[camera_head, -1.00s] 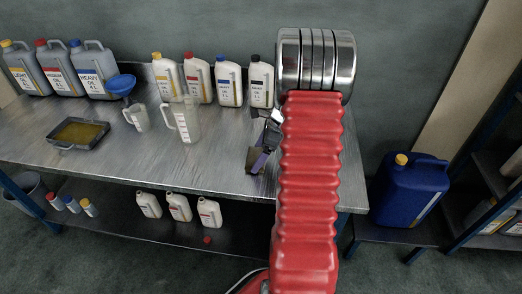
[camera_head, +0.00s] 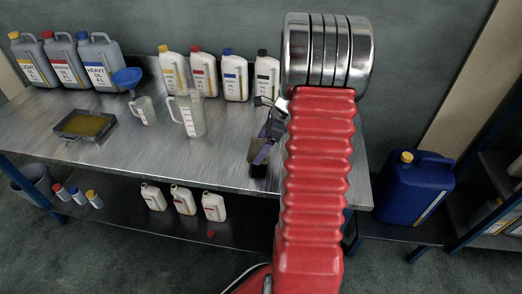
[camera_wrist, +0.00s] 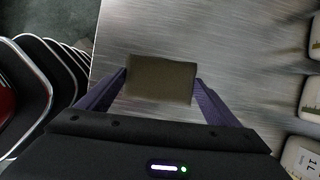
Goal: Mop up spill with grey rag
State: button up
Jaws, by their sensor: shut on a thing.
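The grey rag (camera_wrist: 161,80) is a flat, brownish-grey rectangle held between the two purple fingers of my gripper (camera_wrist: 160,92) in the wrist view. In the head view my gripper (camera_head: 259,156) is above the right part of the metal bench (camera_head: 225,148), partly hidden by my red arm, with the rag (camera_head: 257,170) at its tips. I cannot tell whether the rag touches the bench. No spill shows clearly on the visible bench top; my arm hides part of it.
A tray of oil (camera_head: 84,125), a clear jug (camera_head: 187,114), a smaller jug (camera_head: 146,110) and a blue funnel (camera_head: 127,77) stand left of my gripper. Several bottles (camera_head: 232,75) line the back. A blue canister (camera_head: 412,188) stands right of the bench. The bench's middle is clear.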

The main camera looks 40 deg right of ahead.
jog(key=shift+r, duration=1.75)
jog(key=shift+n, duration=0.3)
